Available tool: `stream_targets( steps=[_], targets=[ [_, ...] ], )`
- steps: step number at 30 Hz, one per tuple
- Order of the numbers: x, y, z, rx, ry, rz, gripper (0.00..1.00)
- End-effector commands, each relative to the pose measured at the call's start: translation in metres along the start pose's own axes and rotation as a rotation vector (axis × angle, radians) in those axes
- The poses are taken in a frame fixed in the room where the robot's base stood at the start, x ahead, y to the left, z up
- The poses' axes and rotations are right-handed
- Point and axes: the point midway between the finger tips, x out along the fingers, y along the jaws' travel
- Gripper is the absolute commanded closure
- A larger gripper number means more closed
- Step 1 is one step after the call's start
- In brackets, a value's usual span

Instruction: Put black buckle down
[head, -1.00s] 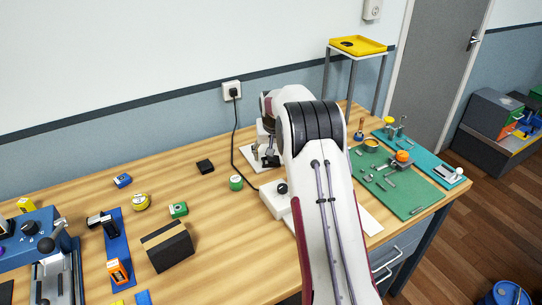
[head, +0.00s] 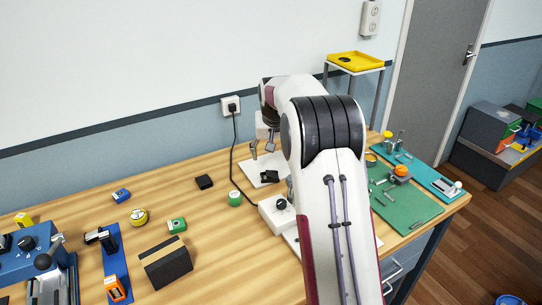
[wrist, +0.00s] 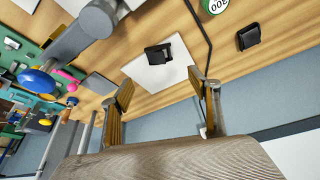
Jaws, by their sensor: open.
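The black buckle (head: 269,176) lies on a white plate (head: 258,168) on the bench, behind my arm's elbow. In the wrist view the buckle (wrist: 158,54) shows as a dark piece flat on the white plate (wrist: 175,73), in line with the space between the fingers. My gripper (wrist: 163,97) is open and empty, its two fingers well apart and clear of the buckle. In the head view my gripper (head: 262,150) is above the plate, partly hidden by my arm.
A white device (head: 275,215) with a black knob stands in front of the plate. A black cable runs left of it. A small black block (head: 204,181) and a green tape (head: 235,198) lie to the left. A green mat (head: 410,207) with parts lies right.

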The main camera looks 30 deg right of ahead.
Motion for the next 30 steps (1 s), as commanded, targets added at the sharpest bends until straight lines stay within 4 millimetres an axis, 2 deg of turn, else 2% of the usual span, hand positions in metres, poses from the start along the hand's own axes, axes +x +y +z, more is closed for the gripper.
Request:
stream_targets(
  steps=[23,26,30],
  targets=[
    [-0.002,-0.001,0.001,-0.001,0.000,0.000,0.39],
    [-0.007,-0.003,0.002,-0.004,0.001,-0.002,0.39],
    [-0.025,-0.009,0.007,-0.015,0.005,-0.006,0.39]
  ],
)
